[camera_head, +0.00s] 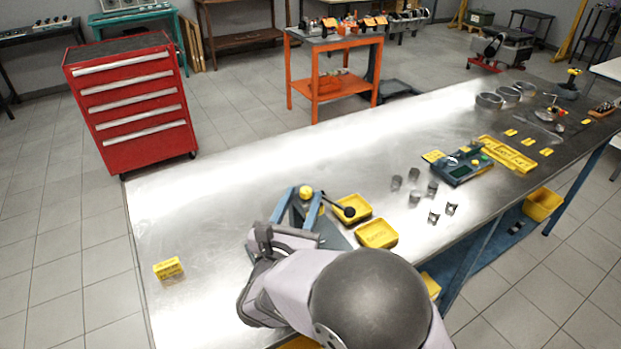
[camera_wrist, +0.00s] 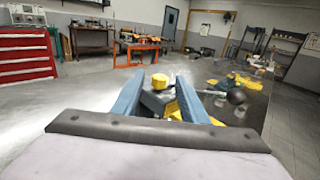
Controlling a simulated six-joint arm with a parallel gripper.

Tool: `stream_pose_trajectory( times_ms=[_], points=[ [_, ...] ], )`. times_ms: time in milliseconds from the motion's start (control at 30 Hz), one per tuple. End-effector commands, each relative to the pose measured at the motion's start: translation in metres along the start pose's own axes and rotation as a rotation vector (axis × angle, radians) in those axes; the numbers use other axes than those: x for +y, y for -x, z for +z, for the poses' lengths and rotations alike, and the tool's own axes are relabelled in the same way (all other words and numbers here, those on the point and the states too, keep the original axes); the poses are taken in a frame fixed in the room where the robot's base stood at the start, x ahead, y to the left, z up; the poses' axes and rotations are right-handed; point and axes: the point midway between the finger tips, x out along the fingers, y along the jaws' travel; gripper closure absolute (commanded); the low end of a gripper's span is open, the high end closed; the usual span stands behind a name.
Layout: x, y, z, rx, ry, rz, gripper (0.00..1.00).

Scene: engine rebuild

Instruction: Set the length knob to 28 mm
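A yellow knob (camera_head: 306,191), likely the length knob, sits on top of a dark device on the bench. It also shows in the wrist view (camera_wrist: 165,82). A lever with a black ball end (camera_head: 349,211) sticks out to the right; the ball also shows in the wrist view (camera_wrist: 236,97). My gripper (camera_head: 303,195) has its two blue fingers spread apart, one on each side of the knob as seen in the pictures. I cannot tell whether either finger touches the knob. My fingers and wrist hide much of the device. No length reading is legible.
Two yellow trays (camera_head: 378,234) (camera_head: 358,221) stand close to the right of the device. A yellow block (camera_head: 168,268) lies at the left on the steel bench (camera_head: 210,210). Several small grey parts and a dark blue case (camera_head: 462,170) lie farther right. The bench's left part is mostly clear.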

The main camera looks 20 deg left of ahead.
Motion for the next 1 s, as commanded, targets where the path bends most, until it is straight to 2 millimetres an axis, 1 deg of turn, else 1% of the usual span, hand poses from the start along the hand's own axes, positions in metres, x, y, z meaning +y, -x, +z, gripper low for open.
stream_pose_trajectory(
  times_ms=[167,267,700,833,1000],
  points=[
    [0.000,-0.002,0.000,0.000,0.009,0.002,0.60],
    [0.000,-0.007,0.001,0.000,0.007,0.000,0.60],
    [-0.001,-0.060,0.001,0.001,0.005,-0.002,0.60],
    [0.000,-0.069,0.000,0.001,0.005,0.001,0.60],
    [0.000,-0.073,-0.001,0.001,0.004,0.001,0.60]
  ],
)
